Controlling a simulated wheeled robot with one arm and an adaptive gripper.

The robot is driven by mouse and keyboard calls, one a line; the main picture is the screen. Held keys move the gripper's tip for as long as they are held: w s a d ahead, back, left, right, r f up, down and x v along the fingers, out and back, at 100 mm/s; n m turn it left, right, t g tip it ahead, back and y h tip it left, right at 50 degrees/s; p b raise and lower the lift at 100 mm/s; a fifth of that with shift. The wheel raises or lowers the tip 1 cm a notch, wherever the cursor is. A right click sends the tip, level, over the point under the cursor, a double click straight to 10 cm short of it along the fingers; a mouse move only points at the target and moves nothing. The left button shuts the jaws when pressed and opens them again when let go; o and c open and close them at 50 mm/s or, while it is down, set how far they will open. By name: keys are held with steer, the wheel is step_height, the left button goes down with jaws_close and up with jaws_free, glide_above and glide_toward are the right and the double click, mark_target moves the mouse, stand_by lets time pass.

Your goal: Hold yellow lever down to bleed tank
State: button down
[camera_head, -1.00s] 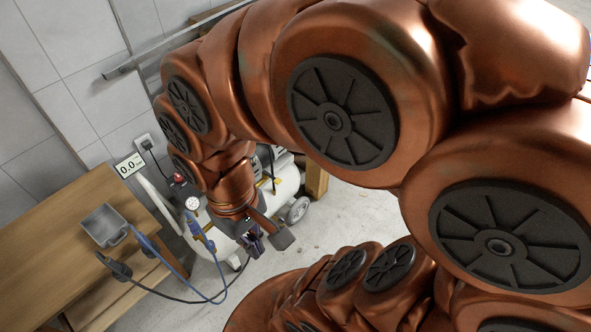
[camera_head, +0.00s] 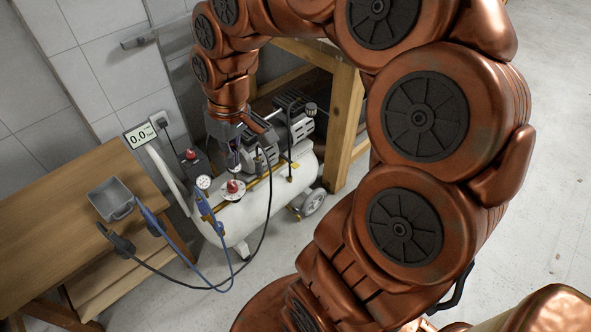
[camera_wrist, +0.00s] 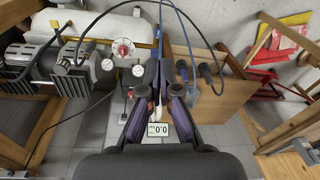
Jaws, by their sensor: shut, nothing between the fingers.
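The white compressor tank (camera_head: 270,207) lies on the floor beside the workbench; it also shows in the wrist view (camera_wrist: 110,24). A red knob (camera_head: 232,187) on a round plate sits on its top, with a dial gauge (camera_head: 204,182) to its left. Small yellow parts (camera_head: 262,179) show along the tank top, but I cannot tell which is the lever. My gripper (camera_head: 234,166) is shut and empty, pointing down above the tank close to the red knob. In the wrist view its fingers (camera_wrist: 160,72) meet in front of the blue hose; contact cannot be told.
A digital display (camera_head: 139,136) reads 0.0. The wooden workbench (camera_head: 60,208) holds a grey bin (camera_head: 112,198). A blue hose (camera_head: 232,262) and black cable loop in front of the tank. A wooden frame (camera_head: 345,112) stands behind it. The floor at right is clear.

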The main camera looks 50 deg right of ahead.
steer(key=w+d+f+t+b, duration=0.1)
steer(key=w+d+f+b, duration=0.2)
steer(key=w+d+f, duration=0.35)
steer(key=m+t+h+b, duration=0.1)
steer(key=m+b, duration=0.1)
steer(key=b, duration=0.6)
glide_above(294, 165)
steer(key=s, duration=0.4)
steer(key=s+f+x, duration=0.1)
steer(key=s+x, duration=0.2)
steer(key=x, duration=1.1)
steer(key=shift+f, duration=0.1)
steer(key=x, duration=1.2)
steer(key=shift+s+f, duration=0.1)
steer(key=shift+f, duration=0.15)
steer(key=shift+f+t, duration=0.3)
steer(key=shift+f, duration=0.35)
steer(key=shift+b, duration=0.35)
